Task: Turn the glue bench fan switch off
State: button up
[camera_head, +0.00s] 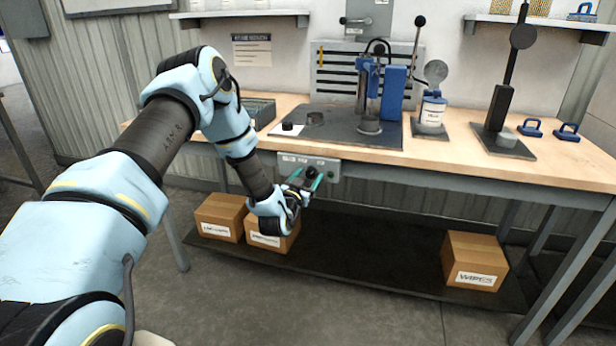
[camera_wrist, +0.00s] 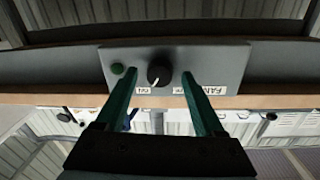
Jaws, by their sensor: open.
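The fan switch is a black round knob (camera_wrist: 160,75) with a white pointer line, on a grey panel (camera_wrist: 222,62) labelled FAN in the wrist view, which appears upside down. A green round button or lamp (camera_wrist: 117,69) sits beside the knob. In the head view the panel (camera_head: 332,170) hangs on the front edge of the bench, and the knob (camera_head: 311,173) shows between my fingers. My gripper (camera_head: 304,182) is open, its two green fingers on either side of the knob. In the wrist view my gripper (camera_wrist: 160,80) shows a gap on both sides of the knob.
Cardboard boxes (camera_head: 474,262) stand on the low shelf. The space before the panel is clear except for my arm.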

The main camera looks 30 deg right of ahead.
grip_shut()
dwell(0.6)
